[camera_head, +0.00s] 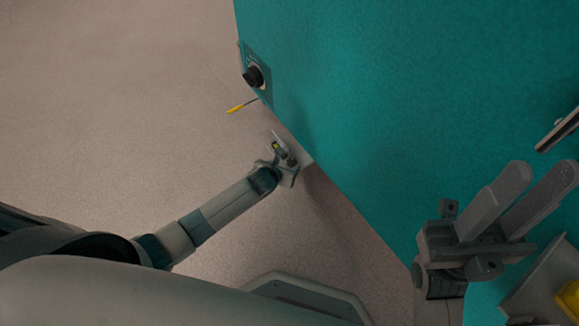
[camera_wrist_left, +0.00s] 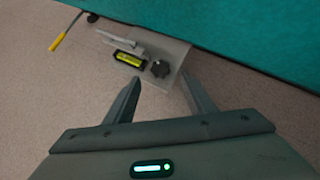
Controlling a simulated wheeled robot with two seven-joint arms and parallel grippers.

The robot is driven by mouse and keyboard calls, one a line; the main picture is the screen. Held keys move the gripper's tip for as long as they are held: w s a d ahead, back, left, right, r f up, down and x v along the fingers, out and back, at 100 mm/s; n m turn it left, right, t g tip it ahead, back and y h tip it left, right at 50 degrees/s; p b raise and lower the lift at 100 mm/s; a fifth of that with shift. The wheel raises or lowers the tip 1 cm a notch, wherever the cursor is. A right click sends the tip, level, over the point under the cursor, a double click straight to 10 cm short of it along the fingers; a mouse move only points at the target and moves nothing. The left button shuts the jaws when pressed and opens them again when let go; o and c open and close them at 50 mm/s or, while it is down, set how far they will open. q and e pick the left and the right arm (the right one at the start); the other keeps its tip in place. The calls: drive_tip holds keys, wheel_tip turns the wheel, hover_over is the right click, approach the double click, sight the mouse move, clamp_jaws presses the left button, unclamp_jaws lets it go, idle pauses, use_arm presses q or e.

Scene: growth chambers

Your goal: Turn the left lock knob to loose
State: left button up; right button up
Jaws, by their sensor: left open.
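In the left wrist view, a small black lobed knob (camera_wrist_left: 160,68) sits on a grey bracket plate (camera_wrist_left: 176,52) at the edge of the teal panel. Beside it on the plate are a yellow-faced strip (camera_wrist_left: 129,59) and a pale lever (camera_wrist_left: 122,43). My left gripper (camera_wrist_left: 165,82) is open and empty, with its fingers spread either side of the knob's line; I cannot tell whether they touch the plate. In the head view, my left gripper (camera_head: 283,152) is at the plate and largely hides the knob. My right gripper (camera_head: 541,176) is open and empty over the teal surface.
A round black dial (camera_head: 253,76) is on the teal cabinet (camera_head: 400,90) further up its edge. A yellow-handled lever (camera_head: 240,106) sticks out below it. A grey handle (camera_head: 560,130) and a tray with something yellow (camera_head: 568,298) are at right. Floor at left is clear.

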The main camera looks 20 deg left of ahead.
sight(291, 163)
use_arm(q)
drive_tip(key=shift+b+x, duration=1.05)
drive_tip(key=shift+x, duration=1.65)
drive_tip(key=c, duration=1)
